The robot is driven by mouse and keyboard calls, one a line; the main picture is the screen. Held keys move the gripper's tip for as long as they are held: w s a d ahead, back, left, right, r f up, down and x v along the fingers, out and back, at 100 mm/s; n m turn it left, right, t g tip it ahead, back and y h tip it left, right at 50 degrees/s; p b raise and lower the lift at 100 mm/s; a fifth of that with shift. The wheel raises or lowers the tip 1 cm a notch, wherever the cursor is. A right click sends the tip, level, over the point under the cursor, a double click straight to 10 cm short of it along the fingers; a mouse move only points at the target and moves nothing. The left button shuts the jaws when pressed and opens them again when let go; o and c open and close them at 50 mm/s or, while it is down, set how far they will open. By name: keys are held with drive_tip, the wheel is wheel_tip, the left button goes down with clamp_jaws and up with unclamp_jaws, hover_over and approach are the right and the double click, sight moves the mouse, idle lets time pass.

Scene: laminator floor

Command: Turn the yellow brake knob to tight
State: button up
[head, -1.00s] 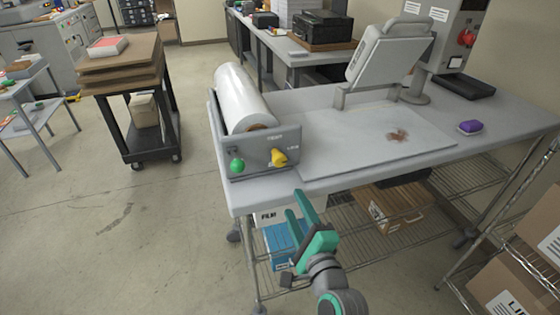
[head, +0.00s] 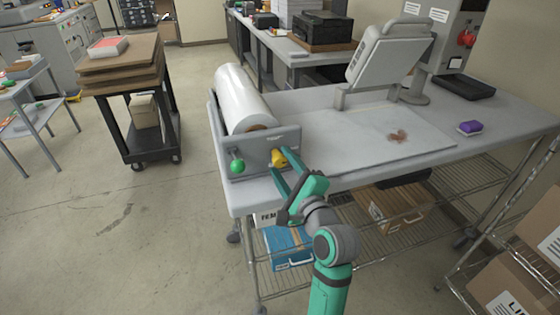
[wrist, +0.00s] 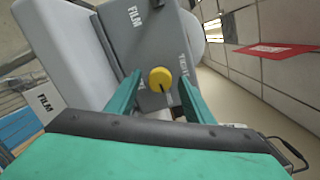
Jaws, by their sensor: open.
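The yellow brake knob (head: 279,157) sits on the front face of the grey film roll holder (head: 258,160), to the right of a green knob (head: 237,166). In the wrist view the yellow knob (wrist: 160,78) is round, with a dark mark at its lower edge, and part of a "TIGHT" label shows beside it. My gripper (head: 284,168) is open at the knob. In the wrist view its two green fingers (wrist: 156,94) stand on either side of the knob, with gaps visible. I cannot tell how deep the fingertips reach around it.
A white film roll (head: 243,98) lies in the holder. A flat plate (head: 370,140) and a purple-topped block (head: 470,127) are on the grey table. Below are a blue box (head: 287,248) and a cardboard box (head: 397,207). Open floor lies to the left.

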drive_tip(key=shift+x, duration=1.15)
drive_tip(key=c, duration=1)
drive_tip(key=shift+c, duration=0.2)
